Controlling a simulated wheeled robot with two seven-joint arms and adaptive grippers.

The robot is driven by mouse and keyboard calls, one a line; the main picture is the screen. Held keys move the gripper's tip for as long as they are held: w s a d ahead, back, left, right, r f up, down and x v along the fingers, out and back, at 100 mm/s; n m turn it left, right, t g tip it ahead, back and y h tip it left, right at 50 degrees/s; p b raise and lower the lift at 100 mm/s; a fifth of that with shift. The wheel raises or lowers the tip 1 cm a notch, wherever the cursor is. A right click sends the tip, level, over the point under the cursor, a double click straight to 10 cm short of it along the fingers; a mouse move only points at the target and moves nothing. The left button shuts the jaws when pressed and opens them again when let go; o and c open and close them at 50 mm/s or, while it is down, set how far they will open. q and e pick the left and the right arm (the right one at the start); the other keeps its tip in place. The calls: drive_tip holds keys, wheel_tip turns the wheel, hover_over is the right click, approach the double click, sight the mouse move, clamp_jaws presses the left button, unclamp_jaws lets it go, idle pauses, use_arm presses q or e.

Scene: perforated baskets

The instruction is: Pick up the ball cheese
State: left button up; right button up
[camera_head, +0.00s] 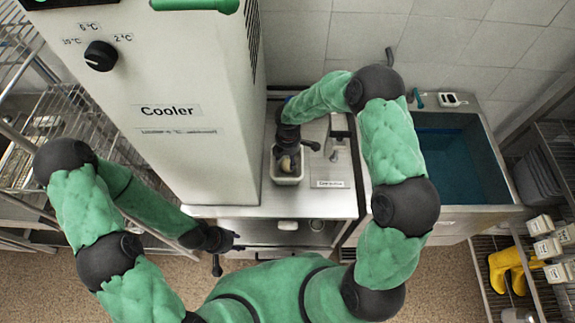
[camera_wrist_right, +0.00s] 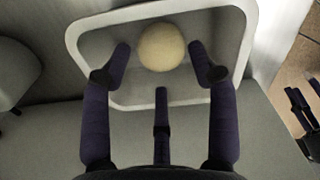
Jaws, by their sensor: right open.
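The ball cheese (camera_wrist_right: 161,47) is a pale yellow ball inside a white-rimmed container (camera_wrist_right: 246,42) in the right wrist view. In the head view the cheese (camera_head: 291,164) is partly hidden under my right gripper (camera_head: 289,152). In the wrist view my right gripper (camera_wrist_right: 160,68) is open. Two of its fingertips are on either side of the near part of the cheese, and a third finger is below it. Whether they touch it I cannot tell. My left gripper (camera_head: 226,251) is low in front of the counter, its fingers spread and empty.
The container stands on a metal counter (camera_head: 330,203) between the tall cooler (camera_head: 165,110) on the left and a blue sink basin (camera_head: 450,165) on the right. A labelled device (camera_head: 337,140) stands close beside the container. Wire shelves line both sides.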

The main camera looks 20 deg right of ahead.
sight(288, 162)
wheel_tip(288, 162, down, 5)
drive_tip(key=shift+a+r, duration=0.1)
drive_tip(key=c, duration=0.8)
drive_tip(key=shift+r, duration=0.15)
drive_tip(key=shift+c, duration=0.2)
